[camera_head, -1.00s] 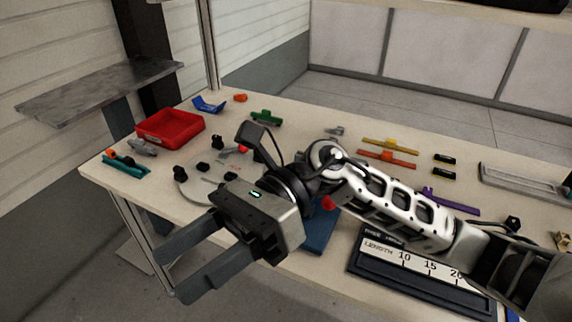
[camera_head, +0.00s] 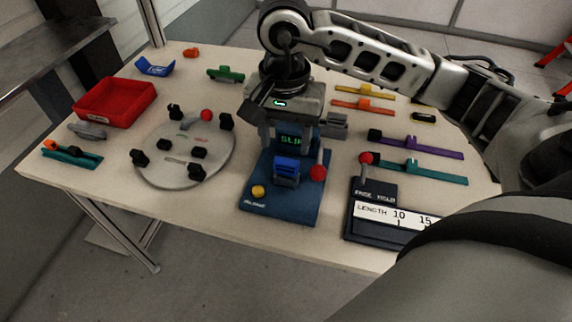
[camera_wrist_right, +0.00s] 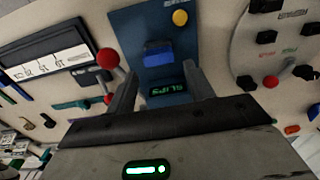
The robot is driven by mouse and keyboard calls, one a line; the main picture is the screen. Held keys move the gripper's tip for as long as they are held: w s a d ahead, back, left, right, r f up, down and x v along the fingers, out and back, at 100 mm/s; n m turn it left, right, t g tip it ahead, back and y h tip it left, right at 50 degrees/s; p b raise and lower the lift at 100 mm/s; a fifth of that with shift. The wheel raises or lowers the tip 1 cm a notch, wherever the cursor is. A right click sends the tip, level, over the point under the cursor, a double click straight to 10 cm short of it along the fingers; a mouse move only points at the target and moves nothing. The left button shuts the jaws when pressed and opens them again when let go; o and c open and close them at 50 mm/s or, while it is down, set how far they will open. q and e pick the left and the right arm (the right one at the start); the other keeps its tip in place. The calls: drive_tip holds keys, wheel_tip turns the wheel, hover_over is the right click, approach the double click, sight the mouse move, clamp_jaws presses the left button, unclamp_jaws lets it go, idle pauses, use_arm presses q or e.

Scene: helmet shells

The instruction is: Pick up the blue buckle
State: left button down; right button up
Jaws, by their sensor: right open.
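A small bright blue block, which looks like the blue buckle (camera_head: 287,168), sits on a dark blue station (camera_head: 258,210) near the table's front edge. It also shows in the right wrist view (camera_wrist_right: 158,52), ahead of the fingers. My right gripper (camera_head: 286,140) is open and points down just behind and above the buckle. In the wrist view its two fingers (camera_wrist_right: 160,78) are apart with nothing between them, on either side of the station's green display. The gripper and buckle look apart. My left gripper is in neither view.
A red-knobbed lever (camera_head: 317,173) rises just right of the buckle. A yellow button (camera_head: 258,192) is at the station's front left. A round grey plate (camera_head: 160,175) with black blocks lies left; a length gauge (camera_head: 375,228) is right. A red tray (camera_head: 115,117) and blue bracket (camera_head: 155,67) are farther left.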

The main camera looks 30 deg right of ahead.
sight(286, 161)
drive_tip(key=shift+s+d+f+p, duration=0.1)
drive_tip(key=shift+f+p, duration=0.4)
drive_tip(key=shift+f, duration=2.9)
drive_tip(key=c, duration=0.8)
drive_tip(key=shift+r, duration=0.1)
